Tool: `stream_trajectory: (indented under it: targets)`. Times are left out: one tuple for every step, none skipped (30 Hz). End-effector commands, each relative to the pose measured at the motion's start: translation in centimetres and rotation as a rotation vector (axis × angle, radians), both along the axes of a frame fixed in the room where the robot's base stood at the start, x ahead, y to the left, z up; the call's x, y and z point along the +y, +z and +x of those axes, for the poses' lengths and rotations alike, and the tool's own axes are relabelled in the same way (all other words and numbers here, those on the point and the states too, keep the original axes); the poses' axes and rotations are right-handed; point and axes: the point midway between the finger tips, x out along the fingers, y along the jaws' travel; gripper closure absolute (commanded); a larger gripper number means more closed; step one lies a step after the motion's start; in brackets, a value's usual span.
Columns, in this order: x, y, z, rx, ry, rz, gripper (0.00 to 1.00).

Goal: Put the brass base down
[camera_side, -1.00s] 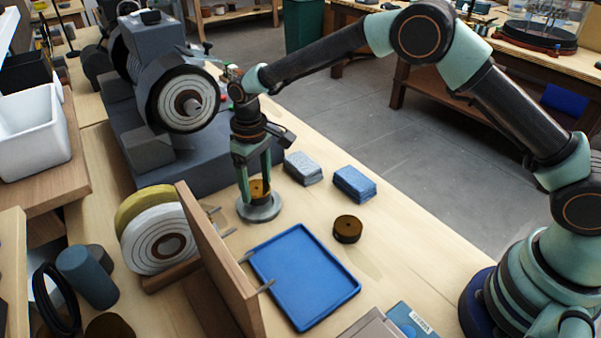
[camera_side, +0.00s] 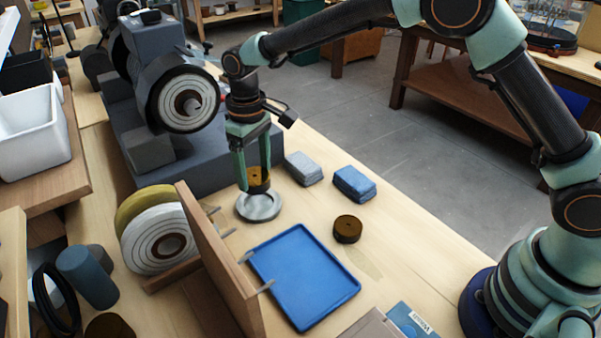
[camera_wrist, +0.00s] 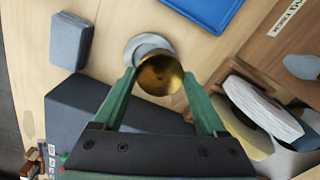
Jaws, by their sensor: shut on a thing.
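The brass base (camera_side: 258,178) is a short gold cylinder held between the two green fingers of my gripper (camera_side: 256,184). It hangs upright just above a round grey metal dish (camera_side: 258,214) on the bench, with a small gap showing below it. In the wrist view the brass base (camera_wrist: 160,75) shows its round brass face between the fingertips (camera_wrist: 160,76). The grey dish (camera_wrist: 140,42) lies partly hidden behind it.
A blue tray (camera_side: 305,275) and a dark brown disc (camera_side: 347,229) lie to the right. Grey and blue pads (camera_side: 354,183) sit behind. A wooden board (camera_side: 215,250) with metal pegs stands at front left. A grey lathe-like machine (camera_side: 180,100) stands behind left. Bare bench shows between the pads and tray.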

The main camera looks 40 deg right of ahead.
Motion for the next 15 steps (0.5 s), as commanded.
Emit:
stream_trajectory:
  targets:
    - [0.5, 1.6, -1.0, -0.006, 0.004, 0.003, 0.81]
    - [0.7, 2.3, -1.6, -0.006, 0.004, 0.003, 0.81]
    - [1.0, 3.3, -2.5, -0.007, 0.004, 0.004, 0.81]
    - [1.1, 4.0, -3.2, -0.006, 0.004, 0.004, 0.81]
    - [1.2, 4.7, -3.9, -0.006, 0.005, 0.004, 0.81]
    - [1.4, 5.5, -4.8, -0.005, 0.004, 0.003, 0.81]
    - [1.5, 6.2, -5.5, -0.006, 0.004, 0.004, 0.81]
    - [1.6, 6.8, -6.2, -0.006, 0.004, 0.004, 0.81]
    - [1.7, 7.6, -7.2, -0.006, 0.004, 0.004, 0.81]
    - [1.7, 8.1, -7.9, -0.005, 0.004, 0.003, 0.81]
    - [1.7, 8.6, -8.6, -0.004, 0.004, 0.003, 0.81]
    - [1.7, 9.2, -9.5, -0.005, 0.004, 0.003, 0.81]
    - [1.7, 9.6, -10.1, -0.005, 0.003, 0.003, 0.81]
    - [1.7, 10.0, -10.7, -0.004, 0.003, 0.003, 0.81]
    - [1.6, 10.4, -11.4, -0.003, 0.003, 0.002, 0.81]
